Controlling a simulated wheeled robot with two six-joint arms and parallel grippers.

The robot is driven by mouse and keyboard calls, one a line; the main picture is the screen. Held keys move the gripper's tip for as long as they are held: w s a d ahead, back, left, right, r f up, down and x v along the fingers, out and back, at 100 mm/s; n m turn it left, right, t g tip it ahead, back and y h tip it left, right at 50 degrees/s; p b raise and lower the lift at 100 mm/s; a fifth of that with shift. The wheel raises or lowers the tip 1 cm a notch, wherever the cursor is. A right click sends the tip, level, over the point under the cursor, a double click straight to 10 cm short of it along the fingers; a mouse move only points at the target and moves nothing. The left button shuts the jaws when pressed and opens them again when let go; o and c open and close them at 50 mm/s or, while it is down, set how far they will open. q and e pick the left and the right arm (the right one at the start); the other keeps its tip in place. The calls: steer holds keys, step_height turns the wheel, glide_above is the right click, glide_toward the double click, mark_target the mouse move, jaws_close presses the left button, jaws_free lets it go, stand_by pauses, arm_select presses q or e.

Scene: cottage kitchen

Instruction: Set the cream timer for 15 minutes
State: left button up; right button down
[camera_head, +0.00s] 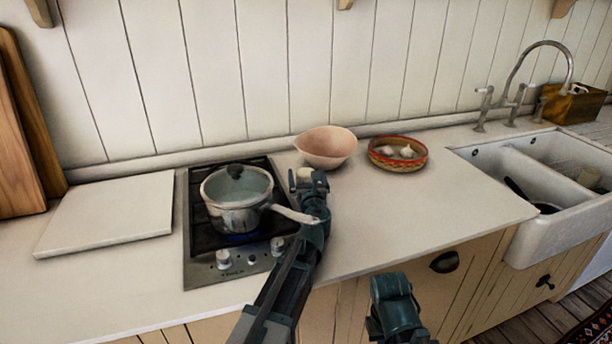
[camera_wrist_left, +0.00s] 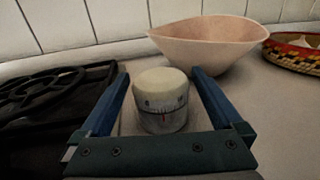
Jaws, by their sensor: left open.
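The cream timer (camera_wrist_left: 161,100) is a small round drum with a dial band of marks and a red line on its front. In the left wrist view it stands on the counter between the two blue fingers of my left gripper (camera_wrist_left: 163,88), which is open around it. In the head view the timer (camera_head: 302,176) shows only in part, behind my left gripper (camera_head: 306,180), between the hob and the pink bowl. The numbers on the dial are too small to read. Part of my right arm shows at the bottom of the head view; its jaws cannot be made out.
A steel pot (camera_head: 237,197) stands on the hob (camera_head: 204,232), its handle close to my left arm. The pink bowl (camera_head: 326,147) and a woven basket (camera_head: 414,151) with garlic stand behind and right of the timer. A sink (camera_head: 541,235) is at the right. The counter's right-middle is clear.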

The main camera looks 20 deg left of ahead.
arm_select(q)
steer(key=v, duration=1.3)
steer(key=shift+s+d, duration=0.1)
steer(key=shift+s, duration=0.25)
